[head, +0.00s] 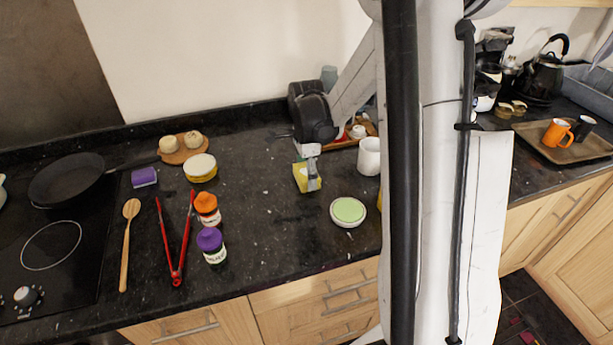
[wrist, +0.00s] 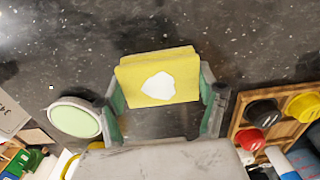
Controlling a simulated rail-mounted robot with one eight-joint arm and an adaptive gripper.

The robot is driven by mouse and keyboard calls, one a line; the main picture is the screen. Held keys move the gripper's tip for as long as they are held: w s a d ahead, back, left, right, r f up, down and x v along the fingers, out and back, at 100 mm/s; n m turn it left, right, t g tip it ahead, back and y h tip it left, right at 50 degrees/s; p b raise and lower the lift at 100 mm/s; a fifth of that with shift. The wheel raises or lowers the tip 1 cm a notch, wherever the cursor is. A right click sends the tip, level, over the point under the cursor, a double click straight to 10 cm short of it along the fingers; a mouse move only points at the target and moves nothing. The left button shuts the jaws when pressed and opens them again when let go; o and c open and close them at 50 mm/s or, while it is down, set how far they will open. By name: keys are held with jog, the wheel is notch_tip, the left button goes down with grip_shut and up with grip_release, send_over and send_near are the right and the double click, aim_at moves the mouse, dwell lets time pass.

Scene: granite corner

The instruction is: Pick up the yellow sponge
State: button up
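The yellow sponge (head: 301,180) is low over the dark counter, left of the white mug, in the head view. In the wrist view the sponge (wrist: 175,90), with a white patch on its face, lies between the two green-padded fingers of my gripper (wrist: 162,92). One finger is at each side of the sponge, very near or touching. In the head view my gripper (head: 312,172) is at the sponge and partly covers it. Whether the fingers press on the sponge, and whether it is off the counter, I cannot tell.
A green-topped round dish (head: 348,211) is right of the sponge, and a white mug (head: 369,156) behind. A wooden tray (wrist: 238,118) with jars is close to my right finger. Orange-lidded (head: 207,207) and purple-lidded (head: 211,243) jars stand left. My arm hides part of the counter.

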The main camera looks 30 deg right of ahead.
aim_at(306, 172)
jog(key=shift+c, duration=1.2)
jog(key=shift+r, duration=0.8)
notch_tip(306, 172, up, 3)
jog(key=shift+a+f, duration=0.1)
jog(key=s+a+r, duration=0.4)
jog(key=a+r, duration=0.2)
jog(key=a, duration=0.4)
jog(key=shift+a+r, duration=0.35)
jog(key=shift+a, duration=0.05)
